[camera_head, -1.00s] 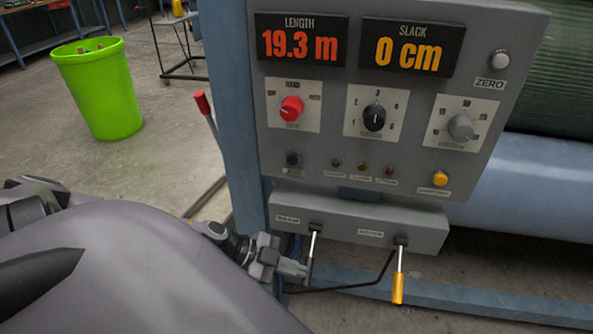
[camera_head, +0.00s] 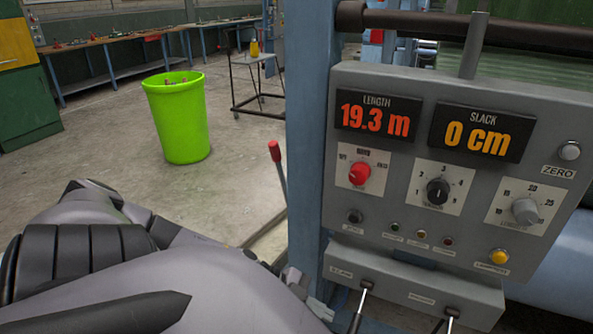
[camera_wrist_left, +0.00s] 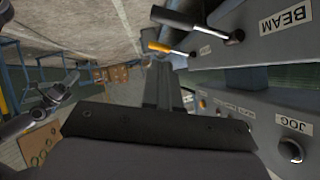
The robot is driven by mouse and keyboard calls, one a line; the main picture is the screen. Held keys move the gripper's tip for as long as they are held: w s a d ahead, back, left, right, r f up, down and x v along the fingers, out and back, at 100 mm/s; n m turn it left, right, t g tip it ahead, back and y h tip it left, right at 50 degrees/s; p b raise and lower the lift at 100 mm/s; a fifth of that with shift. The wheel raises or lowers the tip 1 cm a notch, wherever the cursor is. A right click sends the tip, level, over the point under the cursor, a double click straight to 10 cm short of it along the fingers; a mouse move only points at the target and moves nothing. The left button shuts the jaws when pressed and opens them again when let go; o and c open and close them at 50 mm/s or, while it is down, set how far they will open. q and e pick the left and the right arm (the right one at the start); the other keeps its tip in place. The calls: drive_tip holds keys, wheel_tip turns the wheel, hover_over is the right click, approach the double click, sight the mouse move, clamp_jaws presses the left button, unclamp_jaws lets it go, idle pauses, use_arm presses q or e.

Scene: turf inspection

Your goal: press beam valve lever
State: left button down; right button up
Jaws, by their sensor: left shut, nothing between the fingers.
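The beam valve lever (camera_head: 360,304) is on the left of the low grey valve box (camera_head: 415,293), its shaft hanging down from its pivot; its lower end is cut off by the picture's edge. In the left wrist view the same lever (camera_wrist_left: 183,20) shows a dark handle beside the BEAM label (camera_wrist_left: 285,17). My left gripper (camera_head: 321,309) is just left of the lever, shut and empty, with a small gap between them. Its fingers also show in the left wrist view (camera_wrist_left: 162,82). My right gripper is out of view.
A second lever (camera_head: 447,319) is to the right; its yellow handle shows in the left wrist view (camera_wrist_left: 160,47). The control panel (camera_head: 400,185) stands above the valve box. A red-tipped lever (camera_head: 277,165) and blue post (camera_head: 309,150) are close by. A green bin (camera_head: 178,115) stands behind.

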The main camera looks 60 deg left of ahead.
use_arm(q)
drive_tip(key=shift+p+v, duration=1.45)
drive_tip(key=shift+v, duration=1.45)
drive_tip(key=shift+d, duration=0.1)
drive_tip(key=d+f+n+t+y, duration=0.1)
drive_tip(key=d+f+n+y, duration=0.2)
drive_tip(key=d+n, duration=0.2)
drive_tip(key=d+f+n+t+y, duration=0.1)
drive_tip(key=d+f+n+y, duration=0.2)
drive_tip(key=d, duration=0.9)
drive_tip(key=n, duration=0.3)
drive_tip(key=shift+s+f+n, duration=0.3)
drive_tip(key=shift+s+f, duration=0.05)
idle(0.6)
